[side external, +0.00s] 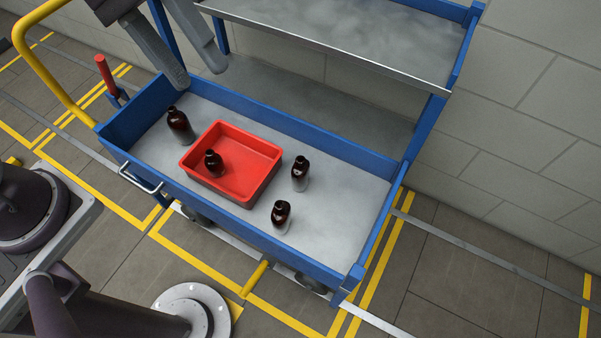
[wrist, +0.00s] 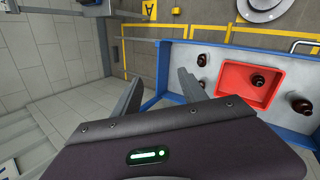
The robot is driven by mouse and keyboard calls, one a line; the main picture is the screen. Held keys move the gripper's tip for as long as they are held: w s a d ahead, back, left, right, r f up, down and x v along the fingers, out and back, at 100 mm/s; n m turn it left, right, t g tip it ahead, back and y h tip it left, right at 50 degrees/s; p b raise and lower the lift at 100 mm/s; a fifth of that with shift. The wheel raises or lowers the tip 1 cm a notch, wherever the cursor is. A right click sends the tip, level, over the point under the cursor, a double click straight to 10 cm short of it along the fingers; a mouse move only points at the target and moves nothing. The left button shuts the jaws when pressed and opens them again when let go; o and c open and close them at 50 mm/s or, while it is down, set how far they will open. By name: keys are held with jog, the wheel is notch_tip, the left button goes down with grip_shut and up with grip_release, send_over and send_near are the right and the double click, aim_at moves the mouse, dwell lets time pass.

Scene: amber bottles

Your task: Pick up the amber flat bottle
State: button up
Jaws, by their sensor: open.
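Several dark amber bottles stand on the blue cart. One (side external: 281,214) is near the front edge, right of the red bin. Another (side external: 300,174) stands behind it. A third (side external: 214,163) is inside the bin, and one more (side external: 180,125) is at the far left. I cannot tell which is the flat bottle. In the wrist view, the front bottle (wrist: 201,60) and the one behind it (wrist: 203,83) show left of the bin. My gripper (side external: 198,76) is open and empty, high above the cart's left back part. Its spread fingers also show in the wrist view (wrist: 160,75).
The red bin (side external: 257,184) sits on the cart's lower tray, whose right part (side external: 345,205) is clear. Blue side rails (side external: 300,131) surround the tray. A grey upper shelf (side external: 345,38) overhangs the back. A yellow handle (side external: 52,77) rises at the left.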

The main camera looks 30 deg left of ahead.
jog(key=w+d+f+n+g+h, duration=0.1)
jog(key=w+d+f+n+h, duration=0.4)
jog(key=w, duration=0.4)
jog(key=n+t+h, duration=0.2)
jog(key=n+t, duration=0.4)
jog(key=n, duration=0.6)
send_over(307, 165)
jog(key=a, duration=0.2)
notch_tip(307, 165, down, 27)
jog(key=s+a+f+n+t, duration=0.1)
jog(key=f, duration=0.3)
jog(key=s+f+n+t+y, duration=0.1)
jog(key=f+n, duration=0.1)
jog(key=f, duration=0.2)
jog(key=s+a+f+n+y, duration=0.1)
jog(key=f, duration=0.3)
jog(key=shift+s+a+n+t, duration=0.1)
jog(key=shift+a+n+t, duration=0.2)
jog(key=shift+t, duration=0.1)
jog(key=x, duration=0.6)
jog(key=shift+f, duration=0.2)
jog(key=shift+w+d+f, duration=0.1)
jog(key=shift+w+d, duration=0.15)
jog(key=shift+d, duration=0.05)
grip_shut()
